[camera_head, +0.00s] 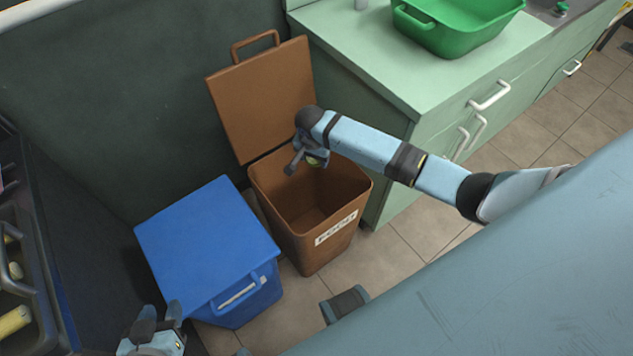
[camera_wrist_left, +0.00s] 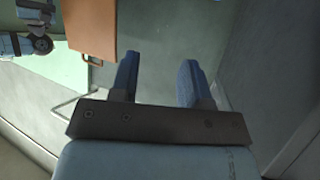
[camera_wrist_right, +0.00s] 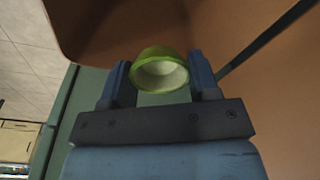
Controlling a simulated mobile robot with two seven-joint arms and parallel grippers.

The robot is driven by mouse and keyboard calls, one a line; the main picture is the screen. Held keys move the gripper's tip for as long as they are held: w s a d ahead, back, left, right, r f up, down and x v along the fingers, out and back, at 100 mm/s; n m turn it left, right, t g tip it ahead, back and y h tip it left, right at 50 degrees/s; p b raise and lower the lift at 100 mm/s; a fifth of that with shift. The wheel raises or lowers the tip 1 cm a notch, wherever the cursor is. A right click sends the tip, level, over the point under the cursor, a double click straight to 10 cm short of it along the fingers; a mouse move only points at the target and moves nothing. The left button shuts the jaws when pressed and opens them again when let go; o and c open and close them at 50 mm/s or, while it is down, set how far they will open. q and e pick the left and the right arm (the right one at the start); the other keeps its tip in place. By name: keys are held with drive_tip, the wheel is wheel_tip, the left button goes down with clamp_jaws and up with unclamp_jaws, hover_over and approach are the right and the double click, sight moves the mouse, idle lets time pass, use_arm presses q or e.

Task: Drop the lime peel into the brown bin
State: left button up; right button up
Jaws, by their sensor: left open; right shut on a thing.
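The brown bin (camera_head: 311,232) stands on the floor with its lid (camera_head: 262,98) raised against the wall and a label on its front. My right gripper (camera_head: 302,164) is over the bin's opening, near its back edge. It is shut on the lime peel, a hollow green half (camera_wrist_right: 161,70) held between the fingers in the right wrist view. In the head view the peel (camera_head: 315,162) is mostly hidden by the gripper. My left gripper (camera_head: 158,322) is open and empty at the lower left; its spread fingers show in the left wrist view (camera_wrist_left: 158,82).
A blue bin (camera_head: 205,245) with a closed lid stands left of the brown bin. A green counter (camera_head: 440,75) with a green basin (camera_head: 455,25) is at the right. A dark rack (camera_head: 30,270) stands at the left edge.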

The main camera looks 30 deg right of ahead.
drive_tip(key=shift+f+b, duration=0.55)
drive_tip(key=shift+f, duration=0.2)
drive_tip(key=o, duration=1)
drive_tip(key=shift+c, duration=0.2)
use_arm(q)
drive_tip(key=shift+w+d+r, duration=0.1)
drive_tip(key=shift+r, duration=0.05)
drive_tip(key=p, duration=0.4)
drive_tip(key=shift+s+a, duration=0.2)
drive_tip(key=shift+a, duration=0.15)
use_arm(e)
wheel_tip(320, 180, up, 14)
drive_tip(key=s+a, duration=0.1)
drive_tip(key=shift+a+f, duration=0.15)
drive_tip(key=shift+a, duration=0.05)
use_arm(q)
drive_tip(key=shift+r, duration=0.15)
